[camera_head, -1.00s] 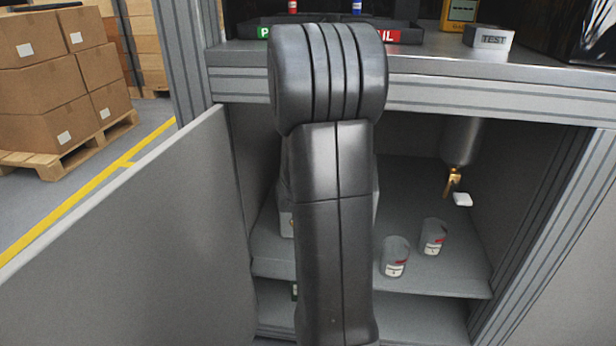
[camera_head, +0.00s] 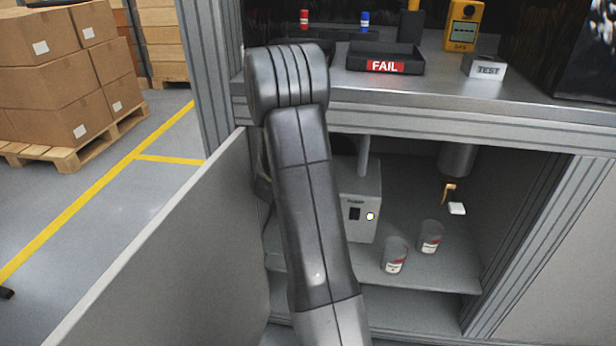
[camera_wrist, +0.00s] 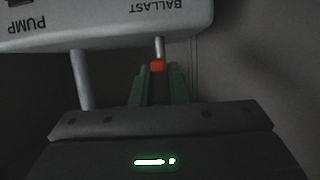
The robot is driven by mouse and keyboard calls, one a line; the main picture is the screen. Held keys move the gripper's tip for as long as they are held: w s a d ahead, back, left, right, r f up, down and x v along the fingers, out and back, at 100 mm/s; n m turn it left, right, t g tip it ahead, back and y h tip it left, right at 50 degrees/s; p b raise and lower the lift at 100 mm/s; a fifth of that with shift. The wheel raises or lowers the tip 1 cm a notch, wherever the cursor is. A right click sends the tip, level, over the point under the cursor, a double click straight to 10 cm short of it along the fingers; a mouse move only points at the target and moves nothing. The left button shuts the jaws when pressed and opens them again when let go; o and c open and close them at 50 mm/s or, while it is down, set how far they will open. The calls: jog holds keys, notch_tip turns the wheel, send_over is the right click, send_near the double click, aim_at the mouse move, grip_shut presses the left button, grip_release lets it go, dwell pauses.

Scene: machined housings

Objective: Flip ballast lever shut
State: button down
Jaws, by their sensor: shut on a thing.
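The pump box (camera_head: 361,190) is a pale grey housing on the cabinet shelf, partly behind my arm in the head view. It has a black switch and a small glowing round light. In the wrist view the box (camera_wrist: 105,25) appears upside down at the top, marked PUMP and BALLAST. Under the BALLAST word a thin metal lever (camera_wrist: 160,46) sticks out with an orange-red tip (camera_wrist: 158,66). My gripper (camera_wrist: 158,72) has green-grey fingers shut on that tip. My arm hides the gripper and lever in the head view.
The open cabinet door (camera_head: 165,250) is at left. Two cans (camera_head: 395,255) stand on the shelf (camera_head: 440,273), right of the box. The bench top holds a FAIL tray (camera_head: 385,58) and a TEST block (camera_head: 484,66).

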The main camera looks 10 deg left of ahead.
jog(key=shift+a, duration=0.1)
dwell(0.3)
jog(key=shift+r, duration=0.1)
jog(key=c, duration=1.4)
grip_release()
jog(key=a+p+v, duration=0.1)
jog(key=p+v, duration=0.1)
jog(key=v, duration=1.1)
jog(key=shift+s+d+p, duration=0.35)
jog(key=shift+s+p, duration=0.05)
jog(key=shift+s, duration=0.05)
jog(key=d+b+x, duration=0.1)
jog(key=b+x, duration=0.2)
jog(key=x, duration=1)
jog(key=shift+w+a, duration=0.3)
jog(key=shift+w, duration=0.15)
